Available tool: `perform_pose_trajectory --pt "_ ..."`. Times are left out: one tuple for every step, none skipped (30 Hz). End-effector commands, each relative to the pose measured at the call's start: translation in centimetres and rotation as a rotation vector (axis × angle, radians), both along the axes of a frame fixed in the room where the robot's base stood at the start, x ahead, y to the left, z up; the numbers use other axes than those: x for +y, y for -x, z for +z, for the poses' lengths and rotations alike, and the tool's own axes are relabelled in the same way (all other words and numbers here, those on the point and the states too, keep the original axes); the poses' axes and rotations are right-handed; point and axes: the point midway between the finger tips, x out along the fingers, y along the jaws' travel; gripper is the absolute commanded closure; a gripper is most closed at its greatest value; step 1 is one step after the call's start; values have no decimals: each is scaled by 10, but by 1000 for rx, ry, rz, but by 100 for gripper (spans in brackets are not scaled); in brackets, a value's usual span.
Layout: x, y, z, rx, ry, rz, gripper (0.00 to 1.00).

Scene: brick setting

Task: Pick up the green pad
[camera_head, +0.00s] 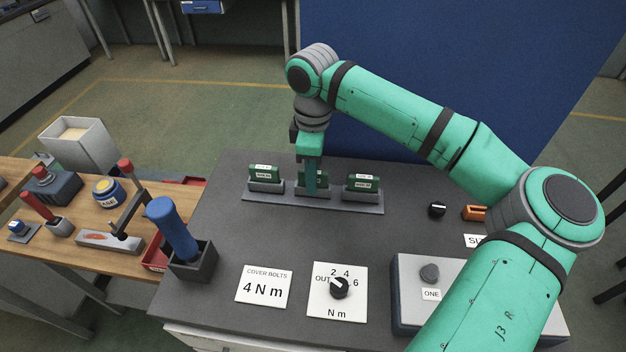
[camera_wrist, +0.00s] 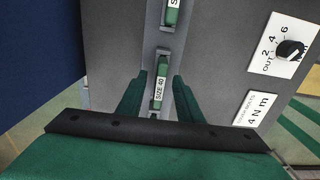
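Three green pads with white labels stand upright in grey holders: a left pad (camera_head: 263,172), a middle pad (camera_head: 323,178) and a right pad (camera_head: 362,182). The small labels are hard to read in the head view. My gripper (camera_head: 311,190) is down at the middle holder and partly hides the middle pad. In the wrist view, my gripper (camera_wrist: 160,98) is open, with one finger on each side of a pad labelled SIZE 40 (camera_wrist: 162,75). Gaps show between the fingers and this pad. Another pad (camera_wrist: 172,15) is at the top edge.
The holders share a grey base strip (camera_head: 285,204) on a dark bench. A blue-handled tool (camera_head: 173,230) stands in a block at left. A dial plate (camera_head: 337,290) and a COVER BOLTS card (camera_head: 265,287) lie in front. A blue panel (camera_head: 430,60) stands behind.

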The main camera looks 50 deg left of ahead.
Motion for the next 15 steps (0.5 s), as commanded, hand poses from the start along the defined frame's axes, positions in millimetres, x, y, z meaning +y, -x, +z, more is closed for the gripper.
perform_pose_trajectory --pt "0 0 -1 0 0 0 67" --pt "0 0 -1 -1 -1 0 67" --pt "0 0 -2 -1 -1 0 67" --pt "0 0 -2 -1 -1 0 67" --pt "0 0 -2 -1 -1 0 67" --pt "0 0 -2 -1 -1 0 67" --pt "0 0 -2 -1 -1 0 67" --pt "0 0 -2 -1 -1 0 74" --pt "0 0 -1 -1 -1 0 84" --pt "0 0 -1 -1 -1 0 91" --pt "0 0 -1 -1 -1 0 98" --pt "0 0 -1 0 0 0 100" --pt "0 0 -1 0 0 0 100" --pt "0 0 -1 0 0 0 100" --pt "0 0 -1 -1 -1 0 100"
